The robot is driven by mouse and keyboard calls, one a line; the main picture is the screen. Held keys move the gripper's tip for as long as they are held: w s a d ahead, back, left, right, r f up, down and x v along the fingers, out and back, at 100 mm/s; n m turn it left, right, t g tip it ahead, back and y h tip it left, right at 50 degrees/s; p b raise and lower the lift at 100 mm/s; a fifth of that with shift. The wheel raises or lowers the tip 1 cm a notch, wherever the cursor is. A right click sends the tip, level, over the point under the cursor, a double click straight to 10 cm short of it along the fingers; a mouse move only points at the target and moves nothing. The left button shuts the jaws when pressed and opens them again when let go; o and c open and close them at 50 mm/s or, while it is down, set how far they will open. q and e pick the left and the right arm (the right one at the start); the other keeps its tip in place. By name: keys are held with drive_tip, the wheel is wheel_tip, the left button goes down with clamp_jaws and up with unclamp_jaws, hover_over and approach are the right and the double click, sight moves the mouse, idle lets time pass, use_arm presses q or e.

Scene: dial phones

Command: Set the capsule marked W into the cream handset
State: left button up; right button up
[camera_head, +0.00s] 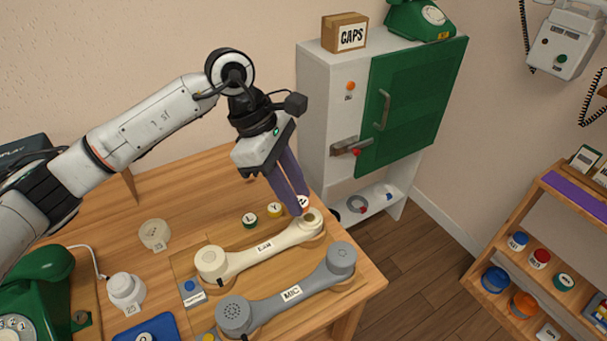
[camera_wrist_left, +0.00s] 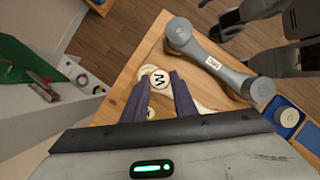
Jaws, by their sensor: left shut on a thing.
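The cream handset (camera_head: 265,247) lies in a wooden cradle on the table, its label hard to read. Its far right end (camera_head: 312,221) shows a round opening with a darker centre. My left gripper (camera_head: 300,207) points down with its purple fingers at that end. It is shut on the white capsule marked W (camera_wrist_left: 160,80), which shows between the fingertips in the left wrist view. In the head view the capsule is mostly hidden by the fingers. It overlaps the handset's end in the wrist view; I cannot tell whether it touches it.
A grey handset (camera_head: 290,294) marked MIC lies in front of the cream one. Capsules marked L (camera_head: 250,220) and Y (camera_head: 275,209) stand behind it. A cabinet (camera_head: 330,110) with a green door stands behind the table. A green phone (camera_head: 42,285) sits at left.

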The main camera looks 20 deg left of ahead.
use_arm(q)
drive_tip(key=shift+w+d+f+n+t+b, duration=0.25)
drive_tip(key=shift+w+f+n+b, duration=0.25)
drive_tip(key=shift+f, duration=0.3)
drive_tip(key=shift+w+d+f+n+t+b, duration=0.1)
drive_tip(key=shift+w+f+n+t+b, duration=0.15)
drive_tip(key=shift+f+n+b, duration=0.35)
drive_tip(key=shift+w+d+f+n+t+b, duration=0.25)
drive_tip(key=shift+w+f+n, duration=0.3)
drive_tip(key=shift+f, duration=0.4)
drive_tip(key=shift+s, duration=0.1)
drive_tip(key=shift+b, duration=0.7)
idle(0.5)
drive_tip(key=shift+f+b, duration=0.45)
drive_tip(key=shift+f, duration=0.1)
drive_tip(key=o, duration=1)
